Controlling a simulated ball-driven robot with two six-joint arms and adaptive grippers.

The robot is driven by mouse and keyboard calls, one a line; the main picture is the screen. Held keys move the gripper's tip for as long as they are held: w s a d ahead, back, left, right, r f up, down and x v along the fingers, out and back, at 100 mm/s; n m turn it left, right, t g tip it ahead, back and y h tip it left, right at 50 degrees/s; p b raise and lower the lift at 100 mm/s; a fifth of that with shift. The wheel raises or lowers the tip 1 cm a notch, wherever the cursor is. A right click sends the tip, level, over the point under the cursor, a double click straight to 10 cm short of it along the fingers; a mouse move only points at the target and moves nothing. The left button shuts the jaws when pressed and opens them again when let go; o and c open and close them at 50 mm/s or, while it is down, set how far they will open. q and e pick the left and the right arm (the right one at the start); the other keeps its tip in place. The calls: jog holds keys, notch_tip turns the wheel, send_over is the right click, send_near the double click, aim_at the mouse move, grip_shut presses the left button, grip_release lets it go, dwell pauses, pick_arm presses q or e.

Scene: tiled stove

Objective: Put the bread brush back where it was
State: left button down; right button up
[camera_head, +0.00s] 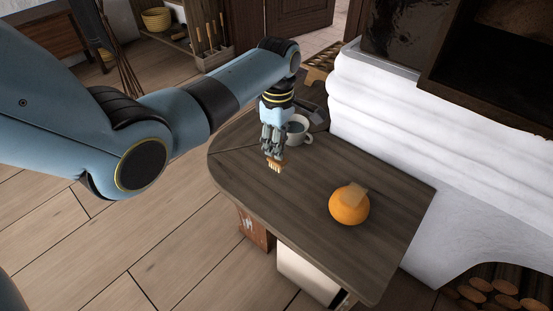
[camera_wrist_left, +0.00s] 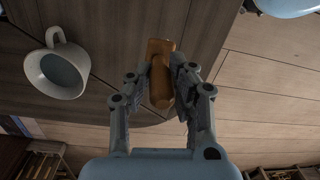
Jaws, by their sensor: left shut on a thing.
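My left gripper (camera_head: 272,150) is shut on the bread brush (camera_head: 275,166) and holds it over the far left part of the wooden table. In the head view the brush's pale bristles point down, and the fingers cover most of its body. In the left wrist view the brush (camera_wrist_left: 160,75) is an orange-brown wooden piece between the two fingers (camera_wrist_left: 155,85). Whether the bristles touch the table I cannot tell. My right gripper is not in view.
A white cup (camera_head: 299,130) stands on the table (camera_head: 300,185) close beside my left gripper; it also shows in the wrist view (camera_wrist_left: 57,68). An orange round thing (camera_head: 349,205) with a tan piece on top sits nearer. The white stove (camera_head: 385,115) borders the table's right side.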

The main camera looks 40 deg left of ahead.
pick_arm(q)
jog(key=shift+a+f, duration=0.2)
jog(key=shift+f, duration=0.05)
notch_tip(320, 180, down, 4)
jog(key=shift+b, duration=1.1)
jog(key=shift+r, duration=0.15)
jog(key=c, duration=1.2)
grip_release()
jog(key=r+p, duration=0.2)
jog(key=r, duration=0.4)
jog(key=r+p, duration=0.3)
jog(key=r, duration=0.3)
jog(key=shift+w+a, duration=0.15)
jog(key=shift+w, duration=0.05)
